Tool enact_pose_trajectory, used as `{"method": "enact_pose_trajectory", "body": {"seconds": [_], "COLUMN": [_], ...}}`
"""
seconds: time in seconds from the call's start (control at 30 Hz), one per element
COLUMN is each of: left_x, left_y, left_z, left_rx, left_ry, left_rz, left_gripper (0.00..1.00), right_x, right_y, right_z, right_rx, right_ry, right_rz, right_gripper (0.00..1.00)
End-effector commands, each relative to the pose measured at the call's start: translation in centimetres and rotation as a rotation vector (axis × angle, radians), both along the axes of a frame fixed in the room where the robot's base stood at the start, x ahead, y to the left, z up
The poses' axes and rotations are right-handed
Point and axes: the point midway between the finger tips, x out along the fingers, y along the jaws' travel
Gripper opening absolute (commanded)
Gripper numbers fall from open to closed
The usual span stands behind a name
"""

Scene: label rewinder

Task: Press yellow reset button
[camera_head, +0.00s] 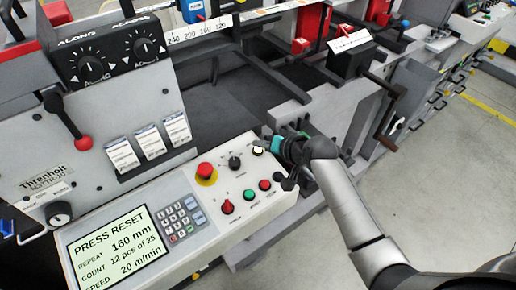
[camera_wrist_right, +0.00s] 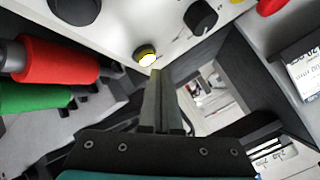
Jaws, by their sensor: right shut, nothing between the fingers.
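The yellow reset button (camera_head: 258,151) is on the white sloped control panel (camera_head: 226,203), near its upper right corner. It looks lit, pale in the middle with a yellow rim. My right gripper (camera_head: 268,146) is shut and empty, with its tips close beside the button on the right. In the right wrist view the button (camera_wrist_right: 147,56) shows just beyond and slightly left of the closed fingertips (camera_wrist_right: 161,72). A small gap shows in the picture; I cannot tell the exact depth. My left gripper is not in view.
The display (camera_head: 118,245) reads "PRESS RESET". A black crank handle (camera_head: 385,85) stands behind my right arm.

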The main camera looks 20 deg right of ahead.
Motion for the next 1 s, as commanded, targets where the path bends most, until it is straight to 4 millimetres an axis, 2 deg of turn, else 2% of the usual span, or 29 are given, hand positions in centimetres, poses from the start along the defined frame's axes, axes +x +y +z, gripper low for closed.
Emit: {"method": "enact_pose_trajectory", "body": {"seconds": [1.0], "left_x": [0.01], "left_y": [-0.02], "left_z": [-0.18], "left_rx": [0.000], "left_ry": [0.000], "left_rz": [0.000], "left_gripper": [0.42], "right_x": [0.14], "right_y": [0.04], "right_z": [-0.83], "right_rx": [0.000], "right_ry": [0.000], "right_rz": [0.000], "right_gripper": [0.00]}}
